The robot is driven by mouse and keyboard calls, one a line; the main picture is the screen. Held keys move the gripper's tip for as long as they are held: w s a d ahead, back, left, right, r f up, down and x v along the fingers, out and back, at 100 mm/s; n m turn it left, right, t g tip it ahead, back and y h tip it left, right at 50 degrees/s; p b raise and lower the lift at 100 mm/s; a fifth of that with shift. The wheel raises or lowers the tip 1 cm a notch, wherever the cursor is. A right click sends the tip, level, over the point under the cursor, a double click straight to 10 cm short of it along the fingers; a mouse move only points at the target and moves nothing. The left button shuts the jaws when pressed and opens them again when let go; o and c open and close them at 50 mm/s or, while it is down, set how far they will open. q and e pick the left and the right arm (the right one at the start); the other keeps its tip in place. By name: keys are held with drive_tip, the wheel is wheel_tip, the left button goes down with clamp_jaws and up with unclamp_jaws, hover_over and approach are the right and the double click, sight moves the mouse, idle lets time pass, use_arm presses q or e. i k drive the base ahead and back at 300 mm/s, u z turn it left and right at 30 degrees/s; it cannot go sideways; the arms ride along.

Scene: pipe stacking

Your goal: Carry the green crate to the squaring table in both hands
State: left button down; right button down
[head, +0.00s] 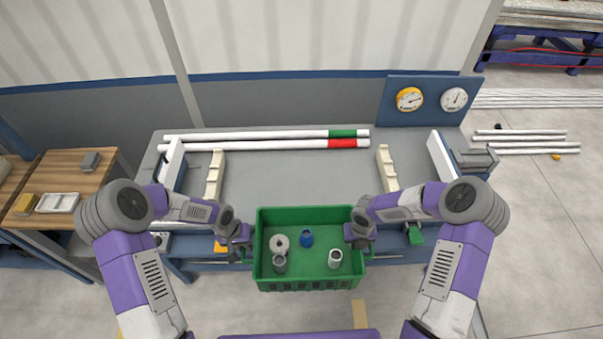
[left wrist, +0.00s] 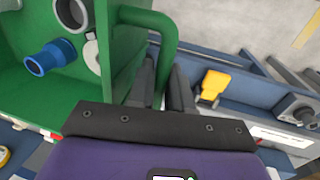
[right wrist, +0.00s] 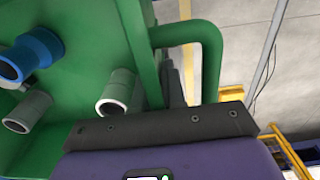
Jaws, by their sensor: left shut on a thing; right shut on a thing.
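The green crate (head: 310,285) hangs between my two grippers at the front edge of the grey squaring table (head: 290,175). My left gripper (head: 240,243) is shut on the crate's left handle, a green bar that shows in the left wrist view (left wrist: 168,40). My right gripper (head: 362,240) is shut on the right handle, seen in the right wrist view (right wrist: 205,35). Inside the crate are a blue fitting (head: 306,239), a pale flanged ring (head: 279,243), a grey fitting (head: 280,263) and a white fitting (head: 335,258). The crate looks about level.
Two long white pipes, one with a green band (head: 342,133) and one with a red band (head: 342,143), lie along the table's back. Cream notched blocks stand left (head: 215,175) and right (head: 386,168). The table's middle is clear. A wooden bench (head: 75,175) stands at left.

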sight(303, 187)
drive_tip(key=i, duration=1.05)
